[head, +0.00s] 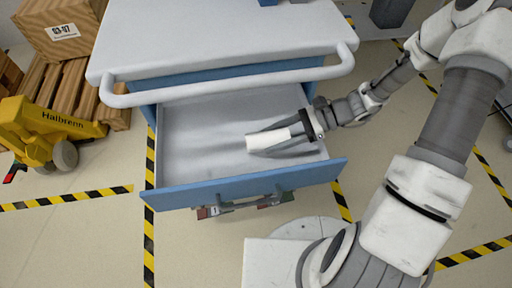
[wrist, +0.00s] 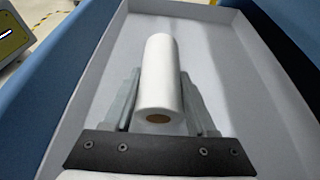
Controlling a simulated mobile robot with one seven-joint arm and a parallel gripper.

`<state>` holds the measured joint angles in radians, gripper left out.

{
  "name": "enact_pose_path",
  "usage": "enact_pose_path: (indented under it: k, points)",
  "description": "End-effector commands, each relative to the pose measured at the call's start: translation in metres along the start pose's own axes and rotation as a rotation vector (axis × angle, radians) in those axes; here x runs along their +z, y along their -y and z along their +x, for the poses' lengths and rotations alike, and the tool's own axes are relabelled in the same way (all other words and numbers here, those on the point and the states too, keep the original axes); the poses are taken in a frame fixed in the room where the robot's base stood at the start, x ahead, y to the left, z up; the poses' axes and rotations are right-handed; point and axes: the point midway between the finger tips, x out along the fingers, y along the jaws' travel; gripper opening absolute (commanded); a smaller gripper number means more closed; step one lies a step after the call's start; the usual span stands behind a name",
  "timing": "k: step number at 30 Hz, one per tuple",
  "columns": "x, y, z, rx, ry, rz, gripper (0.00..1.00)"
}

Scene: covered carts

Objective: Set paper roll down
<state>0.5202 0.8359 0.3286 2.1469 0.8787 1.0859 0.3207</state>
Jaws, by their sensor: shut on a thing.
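The paper roll (wrist: 160,75) is a white cylinder with a brown core at its near end. In the wrist view it lies lengthwise between the two fingers of my gripper (wrist: 159,88). In the head view, my gripper (head: 285,142) reaches in from the right over the open drawer (head: 188,150) and is shut on the white roll (head: 262,140). The roll is inside the drawer's outline. I cannot tell whether it touches the drawer floor. The drawer (wrist: 95,75) shows no other object inside.
The blue cart (head: 225,75) has a pale top and a white push bar (head: 230,85) above the drawer. The drawer's blue front (head: 245,184) faces me. A yellow pallet truck (head: 45,130) and a wooden crate (head: 60,30) stand at the left.

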Motion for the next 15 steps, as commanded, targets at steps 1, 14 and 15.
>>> enact_pose_path:
  k: [1, 14, 15]
  points:
    - [0.000, 0.000, 0.004, 0.001, 0.002, 0.000, 0.00]
    - [-0.011, 0.000, 0.052, 0.001, 0.003, 0.001, 0.00]
    - [-0.011, 0.000, 0.053, 0.000, 0.002, 0.000, 0.00]
